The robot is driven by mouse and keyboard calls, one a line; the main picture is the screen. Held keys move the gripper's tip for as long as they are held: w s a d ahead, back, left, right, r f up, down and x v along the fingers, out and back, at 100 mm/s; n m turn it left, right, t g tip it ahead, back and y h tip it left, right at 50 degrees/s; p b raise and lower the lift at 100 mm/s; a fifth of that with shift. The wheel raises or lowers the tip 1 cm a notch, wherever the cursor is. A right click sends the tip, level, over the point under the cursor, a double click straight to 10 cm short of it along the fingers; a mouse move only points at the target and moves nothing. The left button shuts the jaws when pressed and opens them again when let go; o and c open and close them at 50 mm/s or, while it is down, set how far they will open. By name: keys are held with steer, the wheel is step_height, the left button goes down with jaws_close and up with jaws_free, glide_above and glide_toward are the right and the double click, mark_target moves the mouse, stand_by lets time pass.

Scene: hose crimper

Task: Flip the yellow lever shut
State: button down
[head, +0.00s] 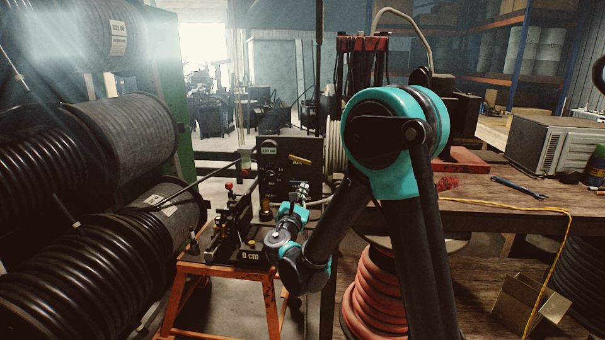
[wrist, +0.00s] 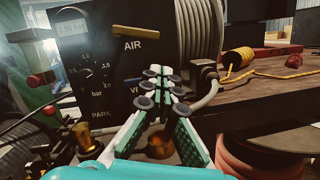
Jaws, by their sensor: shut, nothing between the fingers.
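The yellow lever (head: 300,159) is a short flat bar on the front of a black control box (head: 270,160). In the wrist view the lever (wrist: 141,31) lies nearly level, tilted slightly down to the right, above the word AIR. My gripper (head: 303,186) is in front of the box, below the lever. In the wrist view my gripper (wrist: 160,76) has its green-and-white fingers together at the tips, with nothing between them. The tips appear below and slightly right of the lever, with a visible gap. They partly cover the lower panel lettering.
The control box (wrist: 75,75) also carries a bar dial and a lit display. A grey hose coil (wrist: 198,30) is right of it. A wooden bench (head: 490,203) stands to the right, and black hose reels (head: 125,135) to the left. An orange stand (head: 222,268) holds the crimping fixture below.

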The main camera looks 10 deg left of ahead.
mark_target(300, 159)
steer(key=shift+n+y, duration=0.3)
steer(key=shift+n, duration=0.3)
steer(key=w+r, duration=0.1)
steer(key=w, duration=0.2)
steer(key=w+r, duration=0.1)
steer(key=w, duration=0.2)
steer(key=w+a, duration=0.1)
steer(key=w, duration=0.2)
steer(key=shift+w+a+r, duration=0.1)
steer(key=shift+w+r, duration=0.05)
steer(key=shift+r, duration=0.25)
steer(key=shift+t, duration=0.3)
steer(key=n, duration=0.1)
steer(key=d+r+n+y, duration=0.1)
steer(key=n, duration=0.1)
steer(key=shift+r, duration=0.2)
